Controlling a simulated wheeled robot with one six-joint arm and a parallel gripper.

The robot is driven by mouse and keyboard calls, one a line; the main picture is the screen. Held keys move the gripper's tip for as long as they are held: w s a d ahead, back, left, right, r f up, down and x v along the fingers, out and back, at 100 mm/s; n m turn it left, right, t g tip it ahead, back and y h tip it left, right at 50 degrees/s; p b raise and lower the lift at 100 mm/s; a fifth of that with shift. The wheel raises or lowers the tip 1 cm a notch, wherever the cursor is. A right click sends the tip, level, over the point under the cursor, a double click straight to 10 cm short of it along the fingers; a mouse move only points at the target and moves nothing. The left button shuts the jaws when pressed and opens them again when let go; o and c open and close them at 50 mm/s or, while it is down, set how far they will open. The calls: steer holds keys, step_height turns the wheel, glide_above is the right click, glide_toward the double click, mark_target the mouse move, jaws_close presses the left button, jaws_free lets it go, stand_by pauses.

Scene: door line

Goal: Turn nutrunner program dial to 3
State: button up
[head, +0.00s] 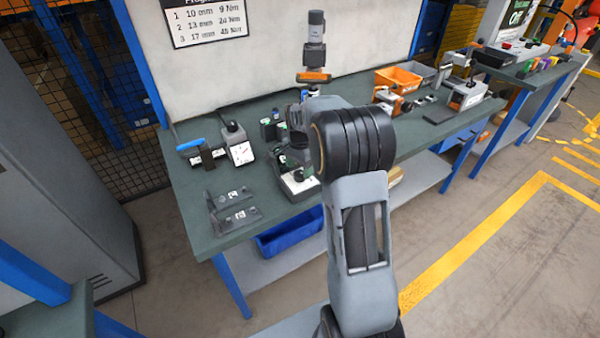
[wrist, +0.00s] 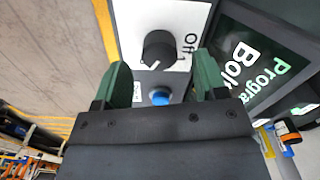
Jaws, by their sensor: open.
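A black round dial (wrist: 160,47) sits on a white panel (wrist: 185,18) in the wrist view. A short white mark shows at its lower edge, and the printed word "Off" stands to its right. A blue button (wrist: 160,97) is below the dial. A dark screen (wrist: 258,65) reading "Progra" and "Bol" lies to the right. My gripper (wrist: 161,66) is open, its green fingers on either side of the dial and apart from it.
A wall chart (head: 206,20) lists programs, with 3 as 17 mm. A nutrunner (head: 314,45) hangs above the green bench (head: 190,185). Floor at right is clear.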

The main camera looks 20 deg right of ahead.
mark_target(300, 172)
step_height(300, 172, up, 11)
steer(key=shift+f+p, duration=0.15)
steer(key=shift+p, duration=0.15)
stand_by(0.5)
